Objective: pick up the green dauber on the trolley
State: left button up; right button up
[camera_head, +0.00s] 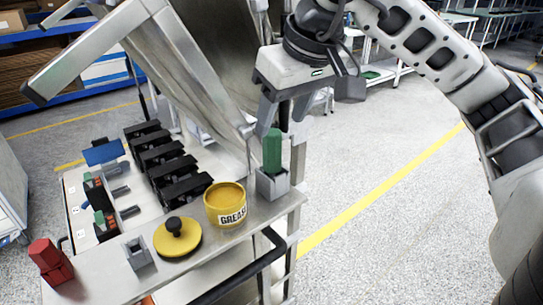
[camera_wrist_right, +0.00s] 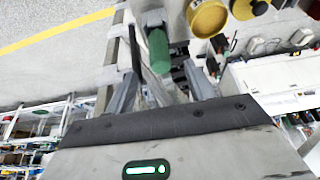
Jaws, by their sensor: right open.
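The green dauber (camera_head: 272,152) stands upright in a grey metal holder (camera_head: 272,185) at the right end of the trolley's front shelf (camera_head: 205,262). My right gripper (camera_head: 284,115) is open and empty, pointing down just above the dauber's top. In the right wrist view the dauber (camera_wrist_right: 158,48) shows beyond the gap between the open fingers (camera_wrist_right: 163,85); I cannot tell whether its tip is between them. My left gripper is not in view.
A yellow grease tin (camera_head: 225,206) stands just left of the dauber. A yellow lid with a black knob (camera_head: 177,238), an empty grey holder (camera_head: 139,254) and a red dauber (camera_head: 50,262) are farther left. A tilted metal panel (camera_head: 190,70) rises behind. The floor at right is clear.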

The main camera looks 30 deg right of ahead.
aim_at(273, 148)
jog(key=x, duration=0.2)
jog(key=shift+w+f, duration=0.15)
jog(key=shift+f, duration=0.2)
jog(key=x, duration=0.5)
jog(key=shift+f, duration=0.2)
jog(key=c, duration=1.1)
